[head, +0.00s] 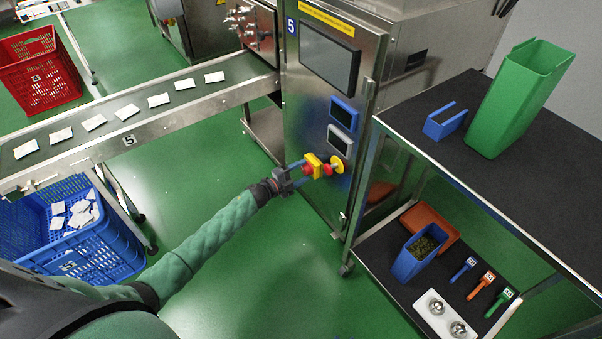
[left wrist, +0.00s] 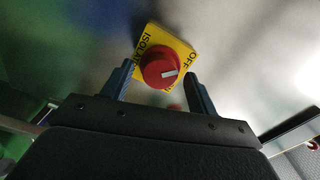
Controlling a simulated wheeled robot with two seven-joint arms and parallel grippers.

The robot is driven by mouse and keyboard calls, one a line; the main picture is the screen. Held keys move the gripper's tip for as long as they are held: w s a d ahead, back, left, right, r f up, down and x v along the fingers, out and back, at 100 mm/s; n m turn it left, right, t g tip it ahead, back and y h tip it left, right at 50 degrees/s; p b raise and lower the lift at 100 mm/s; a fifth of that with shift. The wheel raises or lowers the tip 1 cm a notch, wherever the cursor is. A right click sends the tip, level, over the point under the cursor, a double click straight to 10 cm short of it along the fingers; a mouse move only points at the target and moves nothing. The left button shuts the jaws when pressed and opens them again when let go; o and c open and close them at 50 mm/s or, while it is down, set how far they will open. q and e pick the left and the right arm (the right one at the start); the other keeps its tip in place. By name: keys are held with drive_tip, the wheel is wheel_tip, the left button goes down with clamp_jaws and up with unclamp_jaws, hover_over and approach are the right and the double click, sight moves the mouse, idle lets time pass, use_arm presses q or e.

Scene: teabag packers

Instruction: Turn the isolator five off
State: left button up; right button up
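The machine cabinet (head: 312,115) carries a blue 5 sign and stands at the end of the conveyor. On its front is the isolator, a red knob (left wrist: 160,69) with a white mark on a yellow plate (left wrist: 183,47) lettered ISOLATOR and OFF. The plate also shows in the head view (head: 313,163). My left gripper (left wrist: 160,83) is at the isolator, its two blue fingers apart on either side of the knob. I cannot tell whether they touch it. The white mark points towards the right, near the OFF lettering. My right gripper is not in view.
A red emergency button on a yellow disc (head: 338,163) sits just right of the isolator. A dark-topped trolley (head: 480,150) stands close on the right. The conveyor (head: 180,110) with teabags and a blue crate (head: 100,255) are at left.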

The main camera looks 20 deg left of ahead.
use_arm(q)
drive_tip(key=shift+s, duration=0.1)
drive_tip(key=v, duration=0.7)
drive_tip(key=shift+s+a, duration=0.2)
drive_tip(key=shift+s, duration=0.05)
idle(0.4)
